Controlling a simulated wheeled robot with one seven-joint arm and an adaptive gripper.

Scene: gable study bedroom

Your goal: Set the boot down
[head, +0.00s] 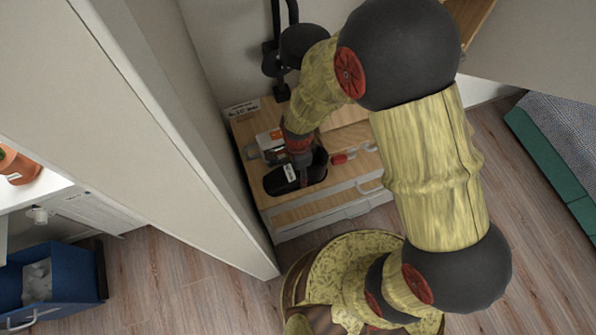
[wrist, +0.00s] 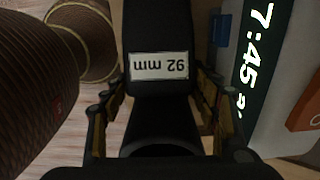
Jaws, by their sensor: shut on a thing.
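The black boot (head: 311,176) is at the left front part of the wooden cabinet top (head: 300,212). It bears a small white label, which reads "92 mm" in the wrist view, where the boot (wrist: 158,25) fills the middle. My gripper (head: 297,160) reaches down over the boot in the head view. In the wrist view the fingers of my gripper (wrist: 155,115) stand on both sides of the boot, shut on it. Whether the boot's underside touches the cabinet top or hangs just above it, I cannot tell.
A digital clock (wrist: 262,60) reading 7:45 is close right of the boot in the wrist view. A red piece (head: 340,158) with pale links lies right of the boot. A black stand (head: 276,55) rises behind. A tall pale panel (head: 180,120) borders the left; a blue bin (head: 75,275) stands lower left.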

